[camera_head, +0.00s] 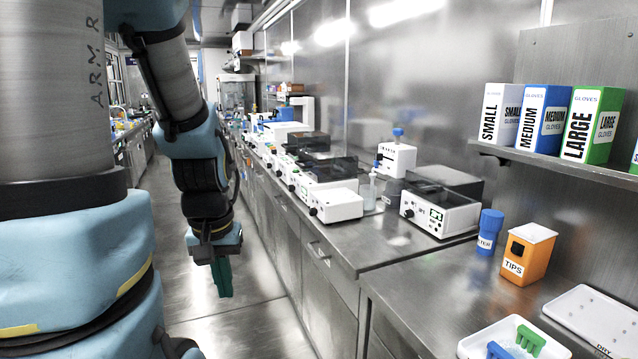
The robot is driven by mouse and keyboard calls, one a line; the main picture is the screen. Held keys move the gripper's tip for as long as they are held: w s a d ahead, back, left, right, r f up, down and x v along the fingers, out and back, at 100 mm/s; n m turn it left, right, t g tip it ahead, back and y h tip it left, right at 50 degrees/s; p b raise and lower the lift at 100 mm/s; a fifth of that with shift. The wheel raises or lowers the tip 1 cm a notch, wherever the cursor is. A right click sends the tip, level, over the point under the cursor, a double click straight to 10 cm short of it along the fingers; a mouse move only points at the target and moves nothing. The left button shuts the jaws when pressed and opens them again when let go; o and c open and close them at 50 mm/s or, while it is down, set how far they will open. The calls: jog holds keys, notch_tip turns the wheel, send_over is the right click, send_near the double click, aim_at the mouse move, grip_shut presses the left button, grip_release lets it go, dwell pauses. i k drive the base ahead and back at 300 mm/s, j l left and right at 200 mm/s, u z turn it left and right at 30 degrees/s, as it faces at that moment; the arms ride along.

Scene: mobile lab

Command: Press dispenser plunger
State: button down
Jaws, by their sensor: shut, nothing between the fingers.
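The dispenser (397,159) stands on the steel bench right of centre, a white block on a grey base. Its plunger (398,133) is a blue knob sticking up from the top. A small pale bottle or cup (371,190) stands just left of it, and I cannot tell if they touch. My gripper (223,292) has dark green fingers, points down and is shut and empty. It hangs over the aisle floor, left of the bench and well apart from the dispenser, lower in the picture.
White instruments with dark lids (440,212) stand beside the dispenser and along the bench (400,250). A blue bottle (489,231), orange tips box (527,254) and white tray (510,340) are nearer. Glove boxes (543,120) sit on a shelf. The aisle floor (235,325) is clear.

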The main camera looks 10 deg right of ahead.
aim_at(397, 133)
jog(key=i, duration=1.1)
jog(key=i+z, duration=0.1)
jog(key=i, duration=1)
jog(key=j, duration=0.1)
